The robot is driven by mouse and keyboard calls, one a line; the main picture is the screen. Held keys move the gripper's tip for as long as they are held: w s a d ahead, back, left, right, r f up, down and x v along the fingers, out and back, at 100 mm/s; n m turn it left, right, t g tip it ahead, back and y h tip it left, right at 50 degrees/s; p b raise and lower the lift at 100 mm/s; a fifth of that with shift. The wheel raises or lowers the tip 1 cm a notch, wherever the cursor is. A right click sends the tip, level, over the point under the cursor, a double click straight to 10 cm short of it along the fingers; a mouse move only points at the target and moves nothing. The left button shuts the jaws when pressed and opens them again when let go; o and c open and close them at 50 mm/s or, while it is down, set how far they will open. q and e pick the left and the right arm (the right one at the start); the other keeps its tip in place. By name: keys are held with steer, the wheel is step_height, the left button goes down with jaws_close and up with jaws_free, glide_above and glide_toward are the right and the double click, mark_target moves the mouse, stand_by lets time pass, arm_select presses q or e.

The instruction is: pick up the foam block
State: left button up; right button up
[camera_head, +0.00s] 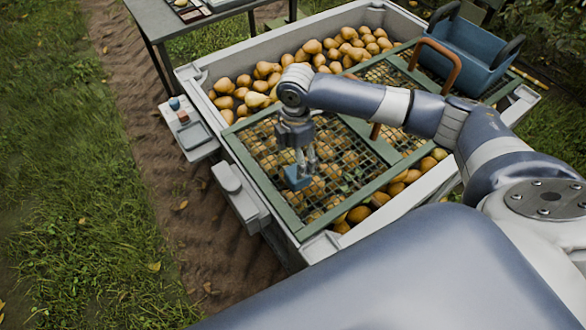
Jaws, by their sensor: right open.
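The foam block (295,179) looks like a small blue block on the wire mesh of the green frame (243,157) that lies over the bin of pears. My right gripper (306,168) points down from the wrist, open, with its fingertips right at the block's upper right side. The fingers hide part of the block, and I cannot tell whether they touch it. My left gripper is not in view.
The grey bin (192,82) is full of pears (262,85). A blue tote (470,48) and a brown handle (441,55) stand at the bin's right end. A side shelf (196,140) holds small items. A dark table (150,22) stands at the upper left. Grass lies left.

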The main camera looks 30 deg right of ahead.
steer(key=f, duration=0.3)
steer(key=shift+s+f, duration=0.15)
steer(key=shift+s, duration=0.2)
steer(key=shift+f, duration=0.25)
step_height(320, 180, down, 4)
steer(key=shift+w+d+f, duration=0.1)
steer(key=shift+f, duration=0.4)
steer(key=shift+c, duration=1.1)
steer(key=c, duration=0.8)
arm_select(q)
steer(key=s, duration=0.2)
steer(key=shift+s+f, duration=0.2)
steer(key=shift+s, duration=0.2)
arm_select(e)
steer(key=shift+c, duration=0.2)
